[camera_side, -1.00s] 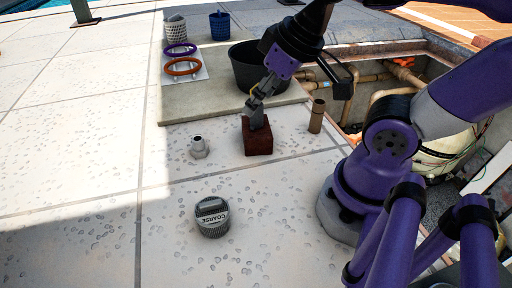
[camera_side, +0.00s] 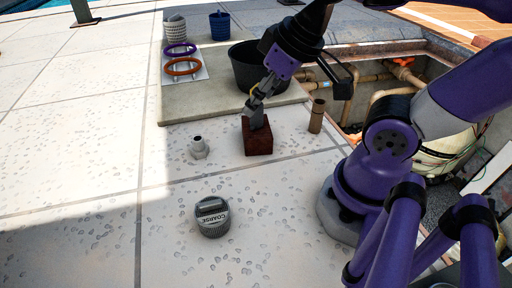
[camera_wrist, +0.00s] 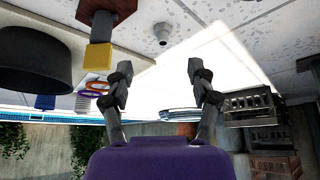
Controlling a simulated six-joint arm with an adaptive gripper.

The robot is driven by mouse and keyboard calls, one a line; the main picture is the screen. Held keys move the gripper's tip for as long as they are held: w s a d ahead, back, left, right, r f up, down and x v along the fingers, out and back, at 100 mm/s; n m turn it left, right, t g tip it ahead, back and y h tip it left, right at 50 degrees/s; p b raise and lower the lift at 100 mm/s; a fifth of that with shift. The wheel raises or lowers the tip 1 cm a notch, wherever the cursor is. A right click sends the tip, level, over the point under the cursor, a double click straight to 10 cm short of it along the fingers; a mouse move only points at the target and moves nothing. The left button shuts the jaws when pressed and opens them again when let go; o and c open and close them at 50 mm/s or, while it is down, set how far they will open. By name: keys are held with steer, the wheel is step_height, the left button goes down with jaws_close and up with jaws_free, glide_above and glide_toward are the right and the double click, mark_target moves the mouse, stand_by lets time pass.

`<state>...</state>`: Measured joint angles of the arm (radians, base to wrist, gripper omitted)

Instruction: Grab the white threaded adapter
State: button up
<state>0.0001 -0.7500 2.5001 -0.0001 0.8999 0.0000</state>
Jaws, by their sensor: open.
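The white threaded adapter (camera_side: 199,147) stands upright on the pale tiles in the side view, left of a dark red block (camera_side: 257,139). It also shows small at the top middle of the wrist view (camera_wrist: 162,34). My gripper (camera_side: 262,92) hangs above and visually overlaps the top of the red block's upright in the side view. In the wrist view, my two fingers (camera_wrist: 160,70) are spread apart with nothing between them. The adapter lies beyond the fingertips, clear of both.
The red block carries a grey upright with a yellow end (camera_wrist: 97,57), close left of my fingers in the wrist view. A brown cylinder (camera_side: 317,116), a black bucket (camera_side: 257,70) and a grey COARSE cap (camera_side: 212,217) stand nearby. The open pit with pipes (camera_side: 380,78) lies right.

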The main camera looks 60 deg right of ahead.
steer(key=shift+o, duration=1.2)
steer(key=g, duration=0.6)
glide_toward(198, 138)
steer(key=shift+s+a+f, duration=0.3)
steer(key=shift+s+a, duration=0.05)
steer(key=shift+a, duration=0.15)
step_height(198, 138, down, 5)
steer(key=shift+w+r, duration=0.1)
steer(key=f, duration=0.5)
steer(key=shift+w+d+f, duration=0.1)
steer(key=shift+d+f, duration=0.3)
steer(key=c, duration=1.2)
